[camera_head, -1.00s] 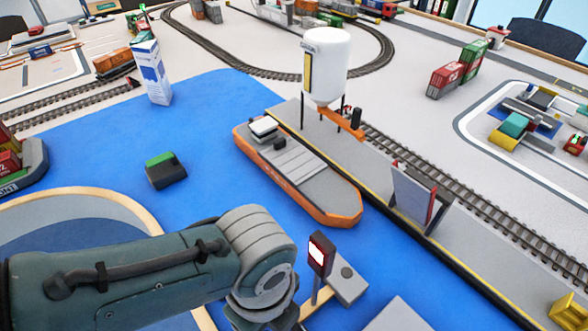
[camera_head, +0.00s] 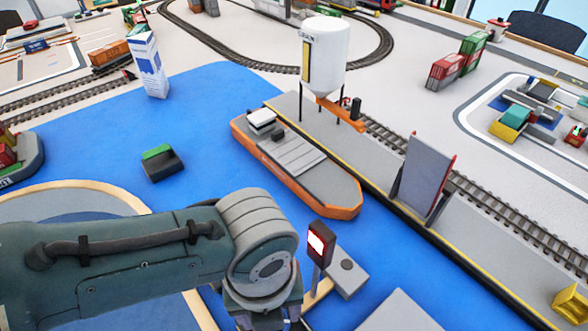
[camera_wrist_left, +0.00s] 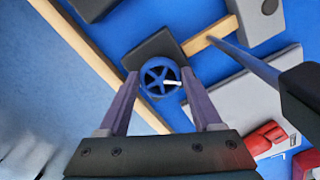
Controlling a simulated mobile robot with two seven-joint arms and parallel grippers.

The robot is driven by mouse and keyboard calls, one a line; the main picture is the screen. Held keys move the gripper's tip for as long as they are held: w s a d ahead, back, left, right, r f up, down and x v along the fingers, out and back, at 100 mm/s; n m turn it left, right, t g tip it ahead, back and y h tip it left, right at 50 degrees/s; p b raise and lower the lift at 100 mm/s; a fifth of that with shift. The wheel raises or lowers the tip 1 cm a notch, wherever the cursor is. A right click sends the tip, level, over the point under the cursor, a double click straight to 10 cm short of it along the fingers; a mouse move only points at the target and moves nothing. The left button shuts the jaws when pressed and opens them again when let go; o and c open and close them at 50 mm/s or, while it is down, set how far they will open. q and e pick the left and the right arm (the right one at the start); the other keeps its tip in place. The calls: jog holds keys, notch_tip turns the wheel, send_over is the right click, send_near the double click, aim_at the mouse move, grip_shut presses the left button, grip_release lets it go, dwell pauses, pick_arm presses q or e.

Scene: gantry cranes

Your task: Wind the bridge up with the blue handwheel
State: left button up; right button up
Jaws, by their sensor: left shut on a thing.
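The blue handwheel (camera_wrist_left: 153,87) has several spokes and a pale mark on it. It shows in the left wrist view, in front of a dark block (camera_wrist_left: 150,47). My left gripper (camera_wrist_left: 160,78) is shut on the wheel, one finger on each side of its rim. In the head view my left arm hides the wheel, and the fingertips are out of sight. A grey panel with red edges (camera_head: 424,172), which looks like the bridge leaf, stands steeply tilted between supports on the quay. My right gripper is in neither view.
A post with a lit red-and-white signal box (camera_head: 319,240) stands close to the right of my left wrist. An orange-and-grey barge (camera_head: 310,173) lies beyond it. A white silo (camera_head: 325,55) stands on the quay. Open blue surface lies to the left.

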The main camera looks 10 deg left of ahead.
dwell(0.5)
pick_arm(q)
jog(key=o, duration=1.4)
jog(key=shift+c, duration=0.2)
notch_tip(320, 180, up, 10)
jog(key=p, duration=0.4)
